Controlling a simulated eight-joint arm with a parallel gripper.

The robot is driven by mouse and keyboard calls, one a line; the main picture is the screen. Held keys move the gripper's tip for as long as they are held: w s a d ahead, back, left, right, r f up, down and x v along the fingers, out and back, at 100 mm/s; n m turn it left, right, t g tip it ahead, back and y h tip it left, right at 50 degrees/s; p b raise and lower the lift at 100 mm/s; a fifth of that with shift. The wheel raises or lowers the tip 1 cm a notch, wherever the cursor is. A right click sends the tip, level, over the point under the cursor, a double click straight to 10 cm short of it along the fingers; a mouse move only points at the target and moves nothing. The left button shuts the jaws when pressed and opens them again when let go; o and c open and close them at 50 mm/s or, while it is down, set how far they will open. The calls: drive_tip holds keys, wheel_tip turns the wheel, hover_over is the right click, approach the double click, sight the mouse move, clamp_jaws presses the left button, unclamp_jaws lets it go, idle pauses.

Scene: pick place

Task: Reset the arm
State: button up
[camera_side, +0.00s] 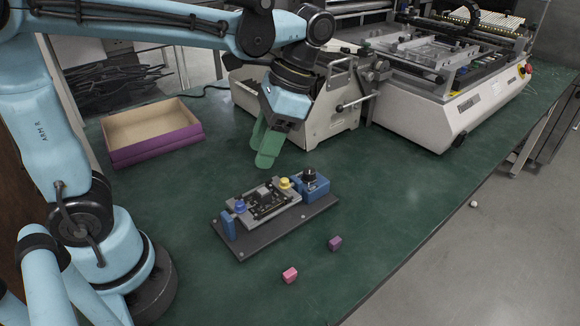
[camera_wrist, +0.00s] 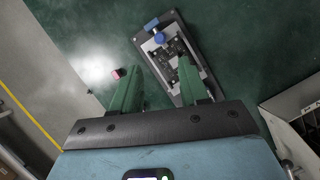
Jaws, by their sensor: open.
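My gripper (camera_side: 262,150) has green fingers and hangs above the green table, behind the fixture board in the side view. In the wrist view my gripper (camera_wrist: 160,85) shows its two fingers spread apart with nothing between them. It is open and touches nothing that I can see.
A dark fixture board (camera_side: 285,233) with a circuit board and blue and yellow parts lies below. A pink cube (camera_side: 290,275) and a purple cube (camera_side: 335,243) sit in front of it. An open purple-sided box (camera_side: 155,150) stands left. Large machines (camera_side: 460,100) stand behind. The right front table is clear.

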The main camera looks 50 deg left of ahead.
drive_tip(key=shift+w+r, duration=0.1)
drive_tip(key=shift+r, duration=0.2)
drive_tip(key=shift+f, duration=0.1)
drive_tip(key=f+n+t, duration=0.1)
drive_tip(key=t, duration=0.1)
drive_tip(key=a+f+t+h, duration=0.1)
drive_tip(key=t, duration=0.1)
drive_tip(key=a+f+n+t, duration=0.1)
drive_tip(key=t, duration=0.1)
drive_tip(key=shift+f+n, duration=0.1)
drive_tip(key=shift+n, duration=0.2)
drive_tip(key=t, duration=0.2)
drive_tip(key=f+n, duration=0.1)
drive_tip(key=shift+w+a+t+h, duration=0.25)
drive_tip(key=shift+a+t+h, duration=0.05)
drive_tip(key=shift+t+h, duration=0.1)
drive_tip(key=shift+w+a+f+n+t, duration=0.1)
drive_tip(key=shift+w+a+n+t, duration=0.15)
drive_tip(key=shift+t, duration=0.4)
drive_tip(key=shift+w+a+n+t, duration=0.1)
drive_tip(key=shift+n+t, duration=0.25)
drive_tip(key=shift+t, duration=0.3)
